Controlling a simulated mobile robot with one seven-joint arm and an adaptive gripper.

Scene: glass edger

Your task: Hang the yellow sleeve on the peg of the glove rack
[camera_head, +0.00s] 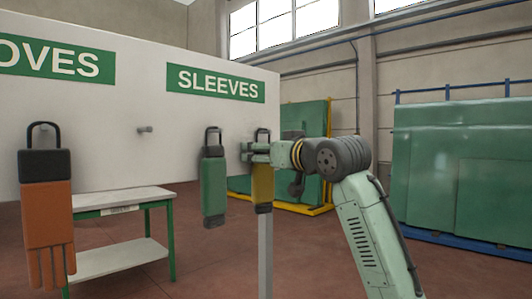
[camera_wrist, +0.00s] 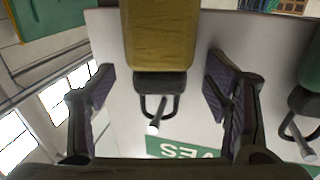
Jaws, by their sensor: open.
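The yellow sleeve (camera_head: 262,184) hangs below the SLEEVES sign at the right end of the white glove rack (camera_head: 112,128). In the wrist view, which is upside down, the yellow sleeve (camera_wrist: 160,35) has a dark cuff with a loop. The pale peg (camera_wrist: 153,129) shows in the loop, and the sleeve appears to hang from it. My gripper (camera_head: 253,152) is at the cuff and partly hides it. In the wrist view its two fingers are spread, one on each side of the cuff, with visible gaps. I see no finger contact.
A green sleeve (camera_head: 213,187) hangs close to the left of the yellow one. A bare peg (camera_head: 145,129) and an orange glove (camera_head: 46,220) are further left. A table (camera_head: 120,200) stands below the rack. Glass sheets (camera_head: 465,165) stand at the right.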

